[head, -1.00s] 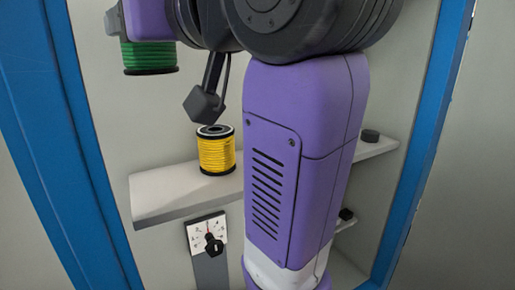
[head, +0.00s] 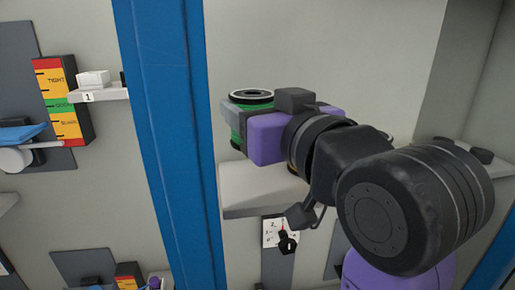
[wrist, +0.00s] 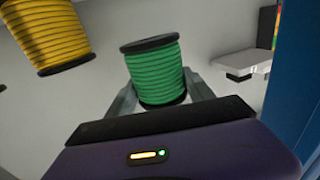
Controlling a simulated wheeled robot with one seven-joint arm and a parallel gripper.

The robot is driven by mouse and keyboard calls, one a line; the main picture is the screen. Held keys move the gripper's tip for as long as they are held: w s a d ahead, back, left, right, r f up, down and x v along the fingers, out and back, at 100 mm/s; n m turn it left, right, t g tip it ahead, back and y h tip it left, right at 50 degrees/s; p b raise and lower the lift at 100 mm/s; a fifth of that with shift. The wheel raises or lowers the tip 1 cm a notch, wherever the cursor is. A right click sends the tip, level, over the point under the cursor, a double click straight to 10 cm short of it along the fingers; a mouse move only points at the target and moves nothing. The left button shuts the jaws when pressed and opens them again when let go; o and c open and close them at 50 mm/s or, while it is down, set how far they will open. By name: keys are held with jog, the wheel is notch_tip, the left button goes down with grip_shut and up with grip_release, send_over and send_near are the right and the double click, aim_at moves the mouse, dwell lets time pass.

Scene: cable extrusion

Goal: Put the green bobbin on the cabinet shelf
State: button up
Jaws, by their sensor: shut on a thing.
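The green bobbin (head: 237,128) has black end discs and is upright in the head view, at the left part of the cabinet shelf (head: 245,188). My gripper (head: 232,118) is shut on it, with a finger on each side. In the wrist view the green bobbin (wrist: 155,75) sits between the two fingers (wrist: 158,97). The bobbin is over the shelf's left end; I cannot tell whether its base touches the shelf. A yellow bobbin (wrist: 48,35) is close by in the wrist view. In the head view it is almost wholly hidden behind my arm.
A blue cabinet post (head: 180,130) stands just left of the shelf. A dial plate (head: 280,232) with a black knob is below the shelf. Left of the post are a small ledge (head: 98,92) and a coloured gauge (head: 60,100).

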jog(key=shift+f, duration=3.55)
jog(key=shift+f, duration=0.1)
jog(key=o, duration=1.5)
